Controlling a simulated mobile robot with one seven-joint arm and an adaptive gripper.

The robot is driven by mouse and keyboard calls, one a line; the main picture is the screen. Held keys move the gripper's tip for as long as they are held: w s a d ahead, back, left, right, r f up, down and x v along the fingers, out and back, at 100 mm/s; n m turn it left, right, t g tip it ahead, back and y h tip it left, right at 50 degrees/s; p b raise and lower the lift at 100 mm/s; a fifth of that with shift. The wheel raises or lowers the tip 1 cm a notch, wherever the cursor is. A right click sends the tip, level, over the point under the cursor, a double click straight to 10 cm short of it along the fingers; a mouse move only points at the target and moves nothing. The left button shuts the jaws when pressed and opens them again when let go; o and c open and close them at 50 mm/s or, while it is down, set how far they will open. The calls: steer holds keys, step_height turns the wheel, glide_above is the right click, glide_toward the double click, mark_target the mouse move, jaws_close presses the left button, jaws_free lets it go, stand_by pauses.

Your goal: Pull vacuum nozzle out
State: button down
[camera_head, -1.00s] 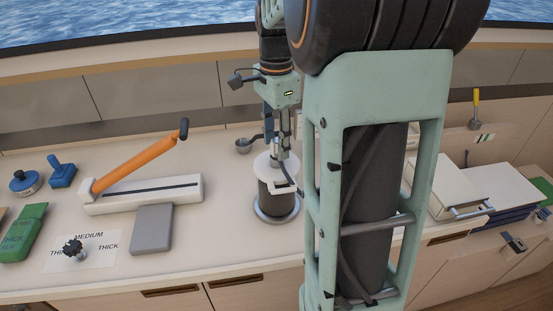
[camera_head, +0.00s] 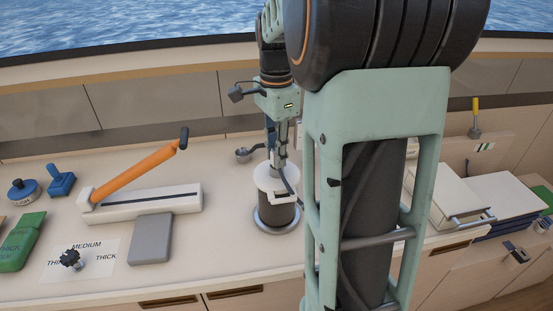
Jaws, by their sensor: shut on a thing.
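A dark cylinder with a white top (camera_head: 284,214) stands in a round metal base ring on the counter. My gripper (camera_head: 277,166) points straight down at the white top, with its fingers close together. It is shut on a small part there, which appears to be the vacuum nozzle; the fingers mostly hide it. I cannot tell how far the part sits inside the white top. A thin dark cable runs down beside the fingers.
An orange-handled lever on a white base (camera_head: 150,203) and a grey block (camera_head: 151,239) lie to the left. My arm covers the counter to the right. A white box (camera_head: 487,190) stands at far right.

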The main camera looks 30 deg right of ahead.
steer(key=shift+r+p, duration=0.65)
steer(key=shift+r, duration=0.05)
stand_by(0.4)
steer(key=shift+r+p, duration=2.75)
steer(key=shift+r, duration=0.5)
